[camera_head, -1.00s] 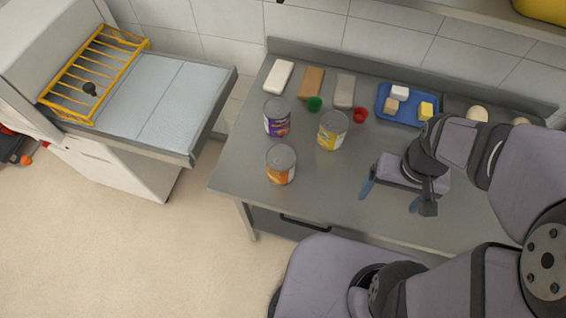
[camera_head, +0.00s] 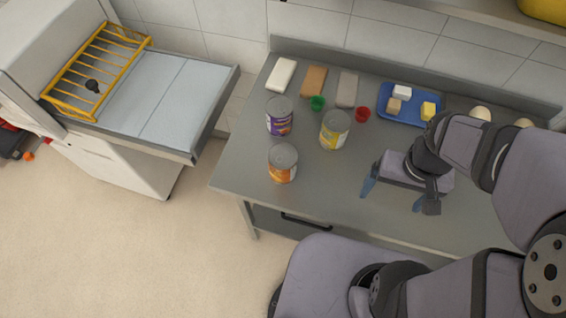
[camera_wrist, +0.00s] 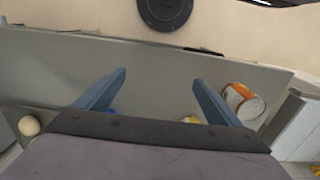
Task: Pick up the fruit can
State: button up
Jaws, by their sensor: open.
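Three cans stand upright on the grey steel table: one with an orange label (camera_head: 283,165) nearest the front edge, one with a purple label (camera_head: 279,118) behind it, and one with a yellow label (camera_head: 334,131) to the right. Their label text is too small to read, so I cannot tell which is the fruit can. My gripper (camera_head: 392,198) is open and empty above the table, to the right of the cans. In the wrist view, the orange-labelled can (camera_wrist: 243,103) is just right of my open fingers (camera_wrist: 158,79); a bit of yellow shows low between them.
A yellow rack (camera_head: 97,72) sits on the left unit. The table front between the orange-labelled can and my gripper is clear.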

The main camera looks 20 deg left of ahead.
notch_tip(320, 180, up, 4)
jog(key=w+a+n+t+y+b, duration=0.1)
jog(key=w+a+t+y+b, duration=0.25)
jog(key=w+a, duration=0.75)
jog(key=w+a+n+t+y+b, duration=0.1)
jog(key=w+a+t+y+b, duration=0.3)
jog(key=a, duration=1)
jog(key=m+t+h+b, duration=0.4)
jog(key=t+h+b, duration=0.2)
jog(key=t+h, duration=0.45)
send_over(276, 170)
jog(key=shift+m+h, duration=0.3)
jog(key=shift+h, duration=0.2)
jog(key=f, duration=1.7)
jog(key=shift+w+d+f, duration=0.1)
jog(key=shift+w, duration=0.25)
jog(key=shift+w+d+p, duration=0.15)
jog(key=shift+w+p, duration=0.25)
jog(key=shift+w, duration=0.15)
jog(key=shift+w+d, duration=0.1)
jog(key=shift+w, duration=0.45)
jog(key=shift+w+d+p, duration=0.1)
jog(key=shift+w+p, duration=0.4)
jog(key=shift+p, duration=0.15)
jog(key=shift+p+x, duration=1.05)
jog(key=shift+x, duration=1)
jog(key=shift+f, duration=0.2)
